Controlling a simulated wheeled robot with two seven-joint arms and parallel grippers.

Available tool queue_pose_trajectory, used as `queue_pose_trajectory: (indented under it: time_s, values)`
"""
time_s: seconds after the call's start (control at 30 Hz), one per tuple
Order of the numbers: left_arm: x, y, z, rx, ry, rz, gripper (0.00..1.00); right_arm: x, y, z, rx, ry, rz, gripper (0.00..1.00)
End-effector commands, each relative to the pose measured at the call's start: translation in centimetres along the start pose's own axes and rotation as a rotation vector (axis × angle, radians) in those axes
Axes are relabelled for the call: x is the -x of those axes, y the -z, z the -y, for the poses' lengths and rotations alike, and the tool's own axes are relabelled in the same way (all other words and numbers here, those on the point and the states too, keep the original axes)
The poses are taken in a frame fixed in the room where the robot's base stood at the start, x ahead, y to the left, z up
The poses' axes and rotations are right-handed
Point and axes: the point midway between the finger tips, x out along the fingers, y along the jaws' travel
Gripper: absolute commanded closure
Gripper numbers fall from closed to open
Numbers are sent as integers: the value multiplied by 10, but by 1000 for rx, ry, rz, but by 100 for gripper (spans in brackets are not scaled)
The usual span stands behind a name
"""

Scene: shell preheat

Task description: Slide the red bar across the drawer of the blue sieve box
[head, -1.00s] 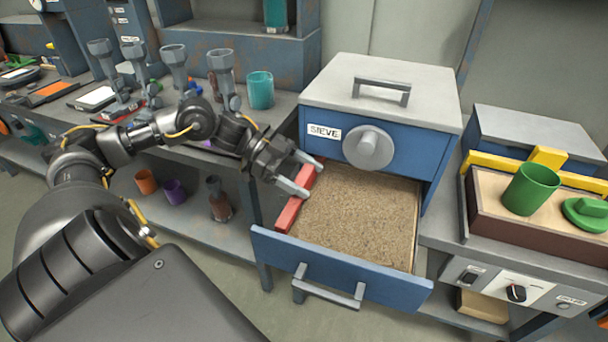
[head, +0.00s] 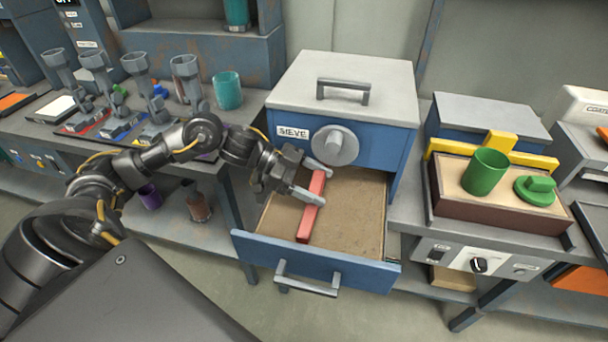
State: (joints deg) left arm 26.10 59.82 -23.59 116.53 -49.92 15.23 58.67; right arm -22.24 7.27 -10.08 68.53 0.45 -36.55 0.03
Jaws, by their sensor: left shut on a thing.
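The blue sieve box (head: 384,137) has a grey lid with a handle, a SIEVE label and a round grey knob. Its drawer (head: 310,262) is pulled open and holds a layer of brown sand (head: 350,215). The red bar (head: 307,225) lies lengthwise, front to back, in the drawer, left of the middle, with sand on both sides. My left gripper (head: 320,186) reaches in from the left and is shut on the bar near its rear part. The fingers partly hide the bar. My right gripper is not in view.
To the left, a teal cup (head: 228,91) and several grey stands are on the bench. Floor is clear before the drawer.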

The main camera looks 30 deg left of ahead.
Motion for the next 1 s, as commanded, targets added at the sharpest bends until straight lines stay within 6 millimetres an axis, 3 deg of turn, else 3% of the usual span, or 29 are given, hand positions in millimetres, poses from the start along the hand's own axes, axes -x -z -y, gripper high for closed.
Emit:
queue_pose_trajectory:
  time_s: [0.33, 0.37, 0.4, 0.77, 1.0]
  values:
    - [-2, 0, -1, 0, -4, 2, 68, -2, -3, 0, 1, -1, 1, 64]
    - [-2, 0, -1, 0, -4, 2, 25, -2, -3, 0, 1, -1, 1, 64]
    - [-2, 0, -1, 0, -4, 2, 20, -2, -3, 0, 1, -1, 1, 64]
    - [3, 0, 0, -1, -1, 1, 18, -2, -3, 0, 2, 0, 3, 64]
    - [43, -2, 0, 2, 0, 6, 18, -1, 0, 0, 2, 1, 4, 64]
